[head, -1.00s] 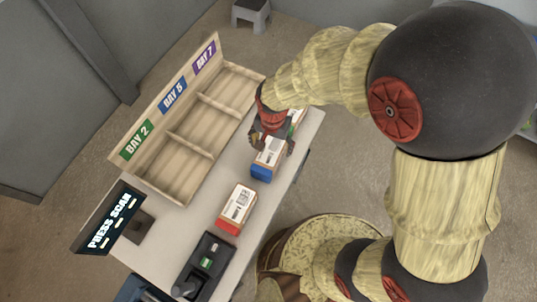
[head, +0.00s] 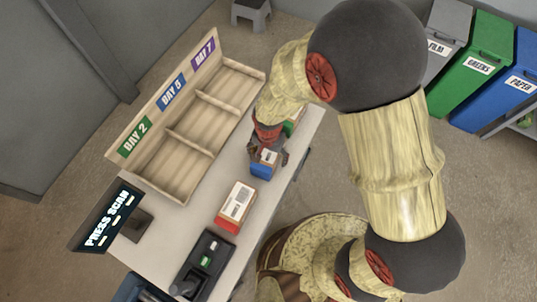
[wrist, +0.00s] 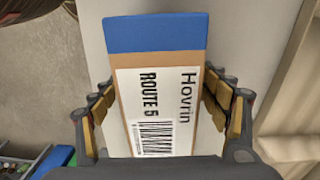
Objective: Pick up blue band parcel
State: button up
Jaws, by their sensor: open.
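The blue band parcel (head: 264,163) stands on the table, with a blue end and a white label on brown card. In the wrist view the parcel (wrist: 155,70) reads "Hovrin" and "ROUTE 5" above a barcode. My gripper (head: 267,158) is over it from above. In the wrist view my gripper's fingers (wrist: 168,108) are open, one on each side of the parcel, with a narrow gap visible on the right. Whether the left finger touches it I cannot tell. The parcel's lower end is hidden by my gripper's body.
A red band parcel (head: 235,206) lies nearer on the table (head: 186,218). A green parcel (head: 295,122) is partly hidden behind my gripper. The bay rack (head: 190,152) stands to the left. A black tray (head: 205,262) and the "PRESS SCAN" screen (head: 105,219) are at the near end.

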jog(key=shift+c, duration=0.6)
jog(key=c, duration=1.4)
